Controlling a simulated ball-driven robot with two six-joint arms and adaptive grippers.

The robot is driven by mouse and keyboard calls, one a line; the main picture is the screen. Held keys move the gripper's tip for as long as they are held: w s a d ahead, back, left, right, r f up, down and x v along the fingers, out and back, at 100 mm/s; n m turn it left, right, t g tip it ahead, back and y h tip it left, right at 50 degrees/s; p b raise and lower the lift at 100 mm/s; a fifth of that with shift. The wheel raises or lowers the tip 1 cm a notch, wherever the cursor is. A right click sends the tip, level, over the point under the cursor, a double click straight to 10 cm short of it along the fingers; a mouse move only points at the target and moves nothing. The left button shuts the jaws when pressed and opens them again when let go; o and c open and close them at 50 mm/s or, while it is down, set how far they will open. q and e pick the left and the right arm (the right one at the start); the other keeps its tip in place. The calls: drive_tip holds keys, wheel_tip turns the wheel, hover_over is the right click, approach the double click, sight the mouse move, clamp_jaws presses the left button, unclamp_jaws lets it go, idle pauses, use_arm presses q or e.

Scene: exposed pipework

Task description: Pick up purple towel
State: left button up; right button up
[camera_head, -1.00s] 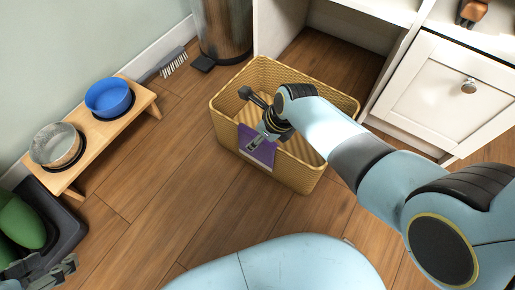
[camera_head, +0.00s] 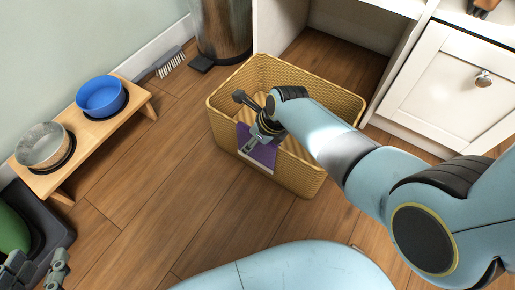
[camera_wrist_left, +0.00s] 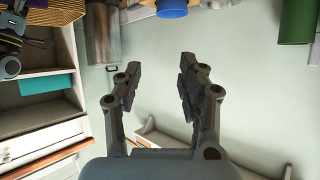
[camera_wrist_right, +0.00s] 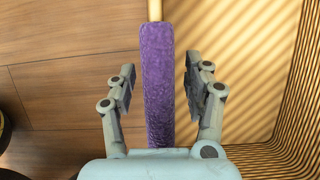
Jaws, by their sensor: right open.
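The purple towel (camera_head: 262,152) hangs over the near rim of the yellow woven basket (camera_head: 297,172) in the head view. In the right wrist view the towel (camera_wrist_right: 157,85) is a strip between the two fingers, with a visible gap on each side. My right gripper (camera_wrist_right: 160,88) is open around it; in the head view this gripper (camera_head: 259,130) is at the basket rim over the towel. My left gripper (camera_wrist_left: 157,85) is open and empty, and shows at the lower left of the head view (camera_head: 36,274).
A wooden stand (camera_head: 97,136) with a blue bowl (camera_head: 101,96) and a metal bowl (camera_head: 42,146) is at the left. A brush (camera_head: 170,62) and a metal bin (camera_head: 224,28) are behind. A white cabinet (camera_head: 447,88) stands right of the basket. Wooden floor is clear in the middle.

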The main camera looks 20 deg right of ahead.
drive_tip(key=shift+w+f, duration=0.1)
drive_tip(key=shift+f, duration=0.05)
drive_tip(key=shift+f, duration=0.3)
idle(0.6)
clamp_jaws()
